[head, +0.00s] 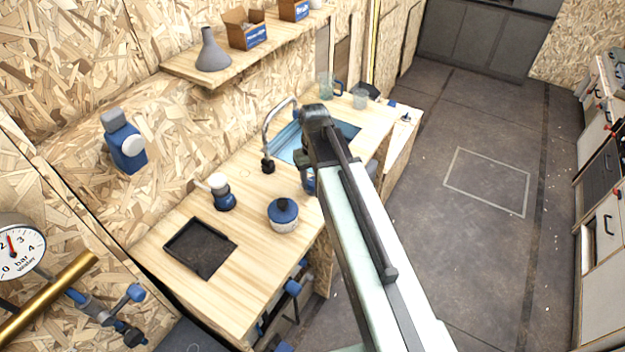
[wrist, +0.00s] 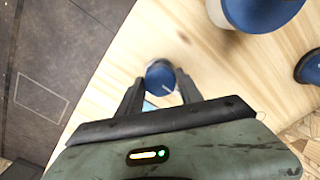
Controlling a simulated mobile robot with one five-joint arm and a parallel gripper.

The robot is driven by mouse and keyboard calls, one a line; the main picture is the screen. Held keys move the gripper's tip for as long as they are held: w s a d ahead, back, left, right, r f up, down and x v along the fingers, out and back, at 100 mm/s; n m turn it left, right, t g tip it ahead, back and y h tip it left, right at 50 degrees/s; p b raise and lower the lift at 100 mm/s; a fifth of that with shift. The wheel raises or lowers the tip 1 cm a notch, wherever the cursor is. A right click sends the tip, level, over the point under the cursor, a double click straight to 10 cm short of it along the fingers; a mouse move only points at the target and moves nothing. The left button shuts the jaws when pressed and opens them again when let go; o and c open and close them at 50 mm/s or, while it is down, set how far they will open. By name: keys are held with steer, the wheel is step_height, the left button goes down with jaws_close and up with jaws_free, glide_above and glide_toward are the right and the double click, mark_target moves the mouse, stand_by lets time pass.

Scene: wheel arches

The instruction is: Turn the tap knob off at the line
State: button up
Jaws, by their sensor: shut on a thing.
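The tap knob (wrist: 159,72) is a round blue knob that shows between my two dark fingers in the wrist view. My gripper (wrist: 157,84) is shut on it, one finger on each side. A thin pale mark shows near its lower right edge, and the fingers and gripper body hide the rest. In the head view my gripper (head: 305,166) is over the counter's front side by the sink, with a bit of blue (head: 308,182) just below it. I cannot make out a separate line for the knob.
A blue-lidded pot (head: 284,215) stands close to the left of my gripper, with a blue and white item (head: 221,192) and a black tray (head: 199,248) farther left. Glass jugs (head: 327,86) stand beyond the sink. The floor (head: 460,250) to the right is clear.

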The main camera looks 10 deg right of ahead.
mark_target(313, 181)
stand_by(0.3)
steer(key=o, duration=1.4)
steer(key=shift+c, duration=0.2)
step_height(313, 181, up, 8)
steer(key=p, duration=0.8)
steer(key=shift+f, duration=0.1)
